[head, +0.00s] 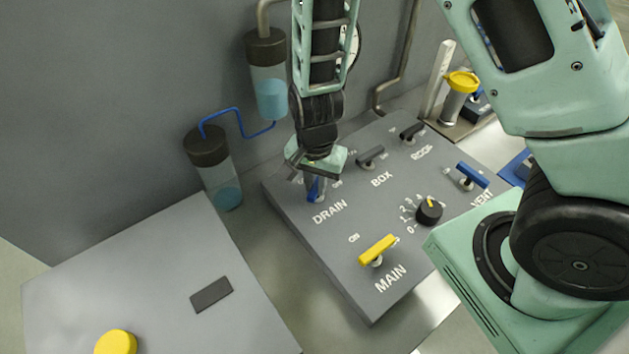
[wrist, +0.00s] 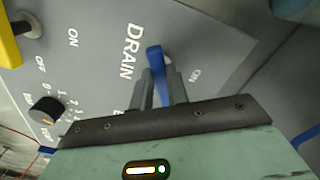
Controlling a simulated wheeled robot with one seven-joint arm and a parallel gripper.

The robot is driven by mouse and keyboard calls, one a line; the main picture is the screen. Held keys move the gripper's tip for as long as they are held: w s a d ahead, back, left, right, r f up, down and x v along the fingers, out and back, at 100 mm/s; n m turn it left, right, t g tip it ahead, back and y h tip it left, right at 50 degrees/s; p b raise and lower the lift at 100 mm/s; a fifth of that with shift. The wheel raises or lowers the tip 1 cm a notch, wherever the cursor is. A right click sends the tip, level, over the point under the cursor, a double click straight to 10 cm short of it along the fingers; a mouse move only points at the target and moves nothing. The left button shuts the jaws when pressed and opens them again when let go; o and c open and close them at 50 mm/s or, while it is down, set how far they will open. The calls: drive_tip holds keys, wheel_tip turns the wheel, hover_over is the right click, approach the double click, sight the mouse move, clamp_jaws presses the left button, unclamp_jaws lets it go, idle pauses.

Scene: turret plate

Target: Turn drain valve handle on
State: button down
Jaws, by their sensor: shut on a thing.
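The drain valve handle (head: 314,191) is a blue lever above the DRAIN label on the grey panel (head: 345,265). In the wrist view the blue handle (wrist: 156,66) stands out between my fingers, next to the DRAIN lettering and an ON mark. My gripper (head: 316,184) comes down on it from above and is shut on it; it also shows in the wrist view (wrist: 163,88). The handle's base and part of its length are hidden by my fingers in both views.
On the same panel are a yellow MAIN handle (head: 378,250), a black dial (head: 429,211), dark BOX (head: 370,157) and ROOF (head: 412,132) handles, and a blue VENT handle (head: 473,175). Capped cylinders with blue liquid (head: 268,90) stand behind and left, joined by a blue tube.

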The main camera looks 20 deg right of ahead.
drive_tip(key=n, duration=0.5)
drive_tip(key=shift+s+d+n+b, duration=0.2)
drive_tip(key=shift+n+b, duration=0.1)
drive_tip(key=shift+b, duration=0.1)
drive_tip(key=n, duration=0.3)
drive_tip(key=n+b, duration=0.1)
drive_tip(key=n, duration=0.1)
drive_tip(key=shift+d+n, duration=0.25)
drive_tip(key=shift+n, duration=0.05)
drive_tip(key=c, duration=1.4)
unclamp_jaws()
drive_tip(key=shift+o, duration=0.2)
wheel_tip(320, 180, up, 18)
drive_tip(key=b, duration=0.2)
drive_tip(key=shift+f, duration=0.25)
